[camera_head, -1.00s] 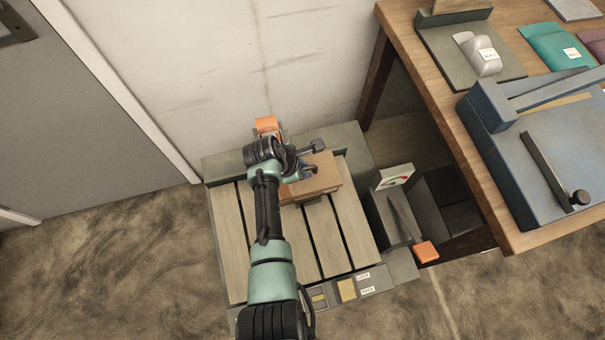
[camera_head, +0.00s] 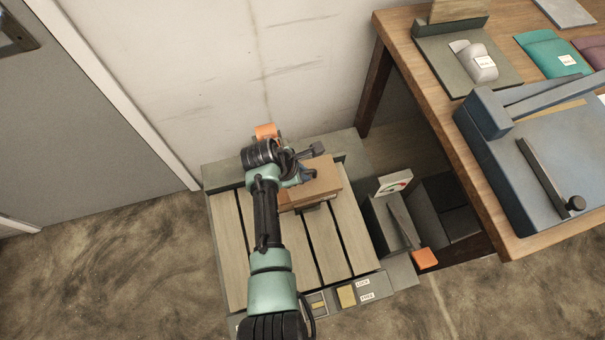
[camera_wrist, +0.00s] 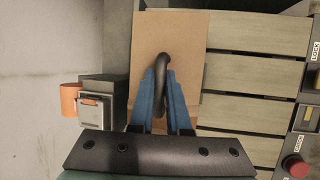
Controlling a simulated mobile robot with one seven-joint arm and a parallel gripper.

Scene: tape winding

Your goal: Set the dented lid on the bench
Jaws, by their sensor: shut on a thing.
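My gripper (camera_wrist: 163,78) has blue fingers shut on a dark curved handle (camera_wrist: 161,58). The handle stands out over a flat brown top (camera_wrist: 185,34). In the head view the gripper (camera_head: 303,177) is at the brown box-like piece (camera_head: 325,170), which appears to rest on the slatted platform (camera_head: 352,230). I cannot tell whether the brown top is the lid, and no dent shows on it. My wrist hides part of the piece. The wooden bench (camera_head: 423,108) stands to the right, higher than the platform.
A blue machine (camera_head: 545,165) and a grey stand (camera_head: 455,65) are on the bench. Green (camera_head: 550,55) and purple (camera_head: 592,52) pouches lie behind. An orange-ended lever (camera_head: 425,258) and a dial (camera_head: 395,183) sit right of the platform. The wall (camera_head: 200,70) is close behind.

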